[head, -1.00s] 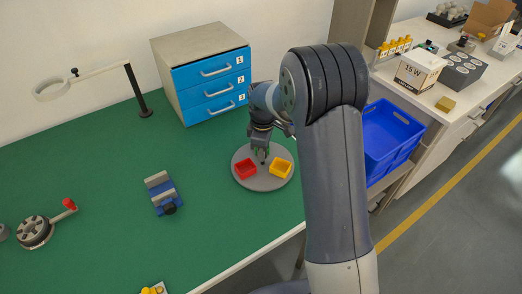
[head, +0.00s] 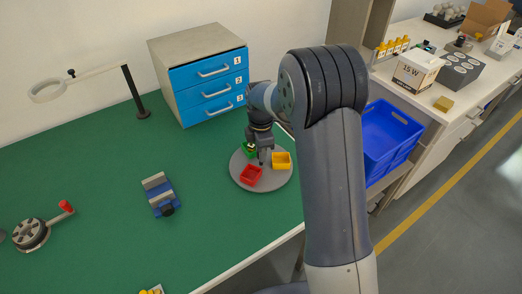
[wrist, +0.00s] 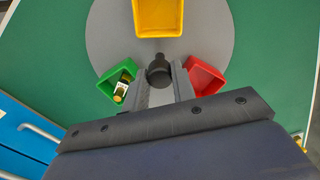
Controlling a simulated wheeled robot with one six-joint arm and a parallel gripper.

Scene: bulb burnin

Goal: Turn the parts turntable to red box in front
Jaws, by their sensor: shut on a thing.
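In the wrist view the green box (wrist: 106,88) holds a small bottle-like part with a pale label, and the yellow box (wrist: 158,18) and red box (wrist: 204,80) look empty. My gripper (wrist: 160,80) is shut on the dark knob (wrist: 158,66) at the turntable's middle.
A blue three-drawer unit (head: 207,85) stands behind the turntable. A small blue vise (head: 160,195) and a crank with a red handle (head: 35,232) are to the left. A blue crate (head: 390,130) is beyond the bench's right edge. Green bench between is clear.

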